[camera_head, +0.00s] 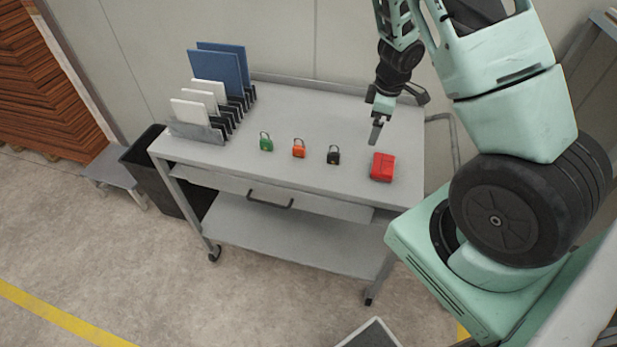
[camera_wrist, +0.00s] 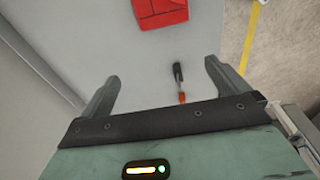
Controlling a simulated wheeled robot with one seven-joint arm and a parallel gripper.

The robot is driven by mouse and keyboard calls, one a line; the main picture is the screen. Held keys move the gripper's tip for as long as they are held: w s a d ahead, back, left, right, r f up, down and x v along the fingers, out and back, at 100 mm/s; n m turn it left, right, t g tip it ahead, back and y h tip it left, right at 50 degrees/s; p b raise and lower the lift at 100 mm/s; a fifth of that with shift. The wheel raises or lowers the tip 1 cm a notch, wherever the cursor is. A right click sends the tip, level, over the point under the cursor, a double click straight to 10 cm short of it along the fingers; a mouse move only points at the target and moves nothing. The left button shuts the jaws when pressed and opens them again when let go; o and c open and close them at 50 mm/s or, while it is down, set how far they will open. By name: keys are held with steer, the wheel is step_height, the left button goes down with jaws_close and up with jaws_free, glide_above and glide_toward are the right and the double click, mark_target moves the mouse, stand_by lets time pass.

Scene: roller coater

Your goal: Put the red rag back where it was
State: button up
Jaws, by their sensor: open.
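A red folded item (camera_head: 382,166), which looks like the red rag, lies on the top of the grey cart (camera_head: 290,178) near its right front corner. It also shows at the upper edge of the wrist view (camera_wrist: 160,12), partly cut off. My gripper (camera_head: 376,132) is above the cart top, behind the red item and apart from it. In the wrist view my gripper (camera_wrist: 161,72) has its two fingers spread wide with nothing held between them.
A small tool with black and red parts (camera_wrist: 179,80) shows beyond my fingers. Green (camera_head: 266,143), orange (camera_head: 299,149) and black (camera_head: 333,156) padlocks stand left of the red item. A rack (camera_head: 195,130) with blue and white panels stands farther left.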

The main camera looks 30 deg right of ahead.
steer(key=w+a+r+t, duration=0.3)
steer(key=w+a+r, duration=0.25)
steer(key=a, duration=0.35)
steer(key=s+a+r+m, duration=0.2)
steer(key=a+r, duration=0.4)
steer(key=a, duration=0.7)
steer(key=s+a+r+n+g, duration=0.1)
steer(key=s+a+r+g, duration=0.1)
steer(key=s+a, duration=0.6)
steer(key=s+a+r+g, duration=0.2)
steer(key=s+a, duration=0.6)
steer(key=s, duration=0.8)
step_height(320, 180, up, 3)
steer(key=shift+f+n+y, duration=0.1)
steer(key=shift+n+y, duration=0.3)
steer(key=shift+s, duration=0.1)
